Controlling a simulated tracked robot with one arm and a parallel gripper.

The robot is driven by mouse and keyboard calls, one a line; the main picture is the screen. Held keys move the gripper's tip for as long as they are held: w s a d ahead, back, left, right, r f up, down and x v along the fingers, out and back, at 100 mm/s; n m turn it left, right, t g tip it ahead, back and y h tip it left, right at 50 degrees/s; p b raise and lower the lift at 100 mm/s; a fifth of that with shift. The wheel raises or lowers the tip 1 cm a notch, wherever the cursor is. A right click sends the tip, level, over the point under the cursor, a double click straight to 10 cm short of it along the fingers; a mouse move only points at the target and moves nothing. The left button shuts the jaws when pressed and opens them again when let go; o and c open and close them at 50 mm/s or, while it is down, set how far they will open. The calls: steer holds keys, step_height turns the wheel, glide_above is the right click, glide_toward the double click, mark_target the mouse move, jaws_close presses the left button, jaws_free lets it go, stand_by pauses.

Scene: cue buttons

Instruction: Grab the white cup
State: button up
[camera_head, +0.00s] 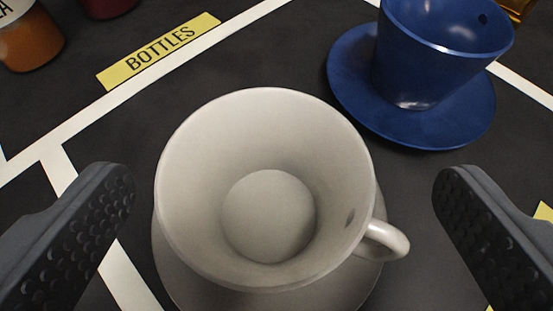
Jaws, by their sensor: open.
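The white cup (190,190) is large in the middle of the view. It stands upright and empty, with its handle (386,240) pointing right. It sits on a white saucer (340,295), of which only the lower part shows. My gripper (284,205) is open, with one dark, studded finger to the left of the cup and one to the right. A gap shows between each finger and the cup in the picture. The right finger is on the handle side.
A blue cup (425,65) on a blue saucer (350,85) stands behind to the right. A yellow "BOTTLES" label (158,50) lies at the upper left, with bottles (30,40) beyond it. White lines cross the dark surface.

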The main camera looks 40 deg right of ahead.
mark_target(268, 132)
steer(key=shift+w+d+f, duration=0.15)
steer(key=shift+w+f, duration=0.15)
steer(key=shift+f, duration=0.1)
steer(key=b+x, duration=0.1)
steer(key=x, duration=0.1)
steer(key=b+x, duration=0.1)
steer(key=x, duration=0.1)
steer(key=shift+w+f, duration=0.25)
steer(key=shift+f, duration=0.05)
steer(key=shift+r, duration=0.1)
steer(key=c, duration=1.1)
